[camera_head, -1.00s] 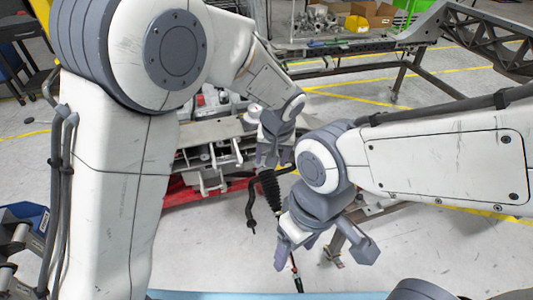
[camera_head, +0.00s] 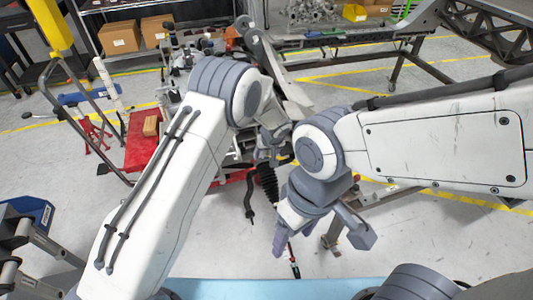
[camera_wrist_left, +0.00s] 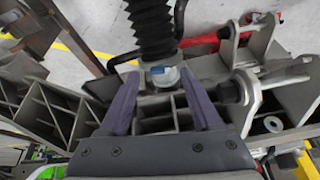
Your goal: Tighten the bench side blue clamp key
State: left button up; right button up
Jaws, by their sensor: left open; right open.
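My left gripper (camera_head: 268,152) is over the chassis fixture, partly hidden by its own arm in the head view. In the left wrist view its two purple fingers (camera_wrist_left: 158,76) are apart. A silver cylindrical fitting with a small blue patch (camera_wrist_left: 158,71) lies between the fingers in that view, below a black ribbed boot (camera_wrist_left: 152,25); contact cannot be told. I cannot clearly identify the blue clamp key. My right gripper (camera_head: 322,243) is open, lower and nearer the bench, with its fingers spread and no object visibly held.
Metal fixture brackets (camera_wrist_left: 245,85) and a red bar (camera_wrist_left: 205,40) surround the left gripper. The boot (camera_head: 268,184) and a thin rod with a red band (camera_head: 294,262) are near the right gripper. A light blue bench edge (camera_head: 270,290) lies in front.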

pick_arm(q)
jog(key=shift+w+f, duration=0.2)
jog(key=shift+f, duration=0.25)
jog(key=shift+c, duration=0.3)
